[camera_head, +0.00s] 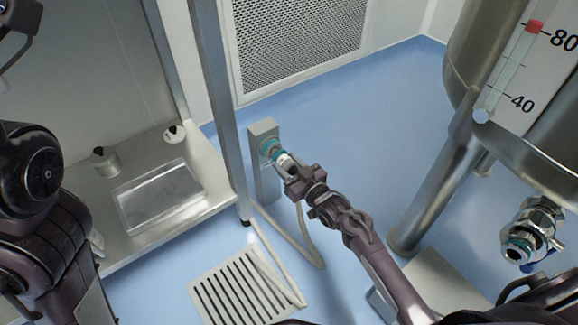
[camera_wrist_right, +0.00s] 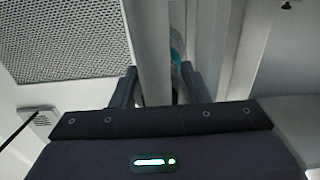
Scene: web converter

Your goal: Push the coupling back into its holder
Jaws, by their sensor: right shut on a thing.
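The coupling (camera_head: 283,158) is a short white cylinder with a teal ring at its far end. My right gripper (camera_head: 289,167) is shut on it. The holder (camera_head: 263,130) is a grey box-topped post standing on the blue floor beside the steel bench. The teal end is against or very near the holder's front face; I cannot tell how deep it sits. In the right wrist view, my right gripper's fingers (camera_wrist_right: 158,86) show with a teal part (camera_wrist_right: 177,55) partly hidden beside the right finger. My left arm is at the left edge of the head view, without a clear gripper.
A pale hose (camera_head: 308,245) loops on the floor below the holder. A steel bench (camera_head: 150,235) with a clear tray (camera_head: 160,195) stands left, behind an upright frame post (camera_head: 217,90). A floor grate (camera_head: 240,290) lies in front.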

